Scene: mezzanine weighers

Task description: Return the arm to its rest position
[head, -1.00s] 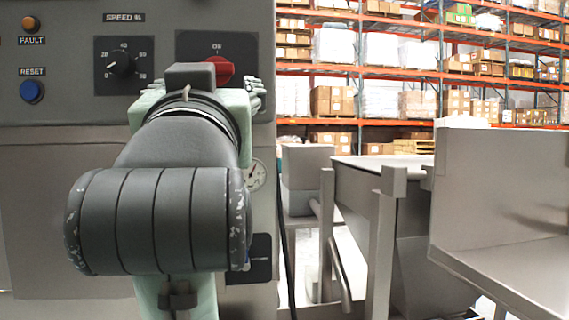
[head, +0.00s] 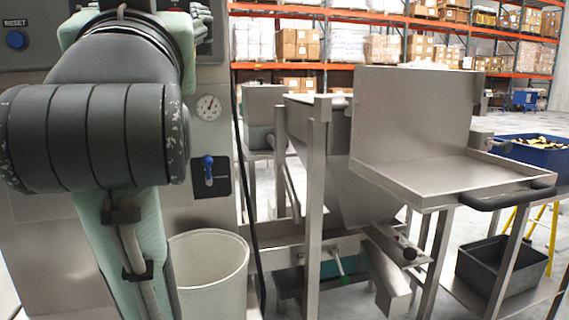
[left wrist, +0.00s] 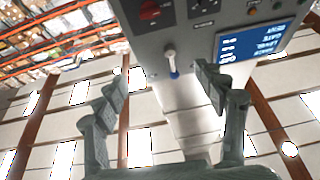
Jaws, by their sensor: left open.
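My left arm comes in large at the left of the head view, bent and raised in front of the grey control cabinet (head: 60,235). Its elbow and forearm hide most of the cabinet's panel, and only a bit of the hand shows behind them. In the left wrist view my left gripper (left wrist: 158,82) is open, fingers wide apart, with nothing held between them. Beyond the fingers are the panel (left wrist: 195,38), a blue-tipped lever (left wrist: 172,64) and a lit blue screen (left wrist: 252,42). My right gripper is not in view.
A pale bin (head: 210,285) stands below the arm. A blue-handled valve (head: 208,172) and a gauge (head: 208,107) are on the cabinet. To the right stand a steel hopper frame (head: 315,190), a steel tray (head: 440,180), a black crate (head: 500,268) and a blue bin (head: 530,152).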

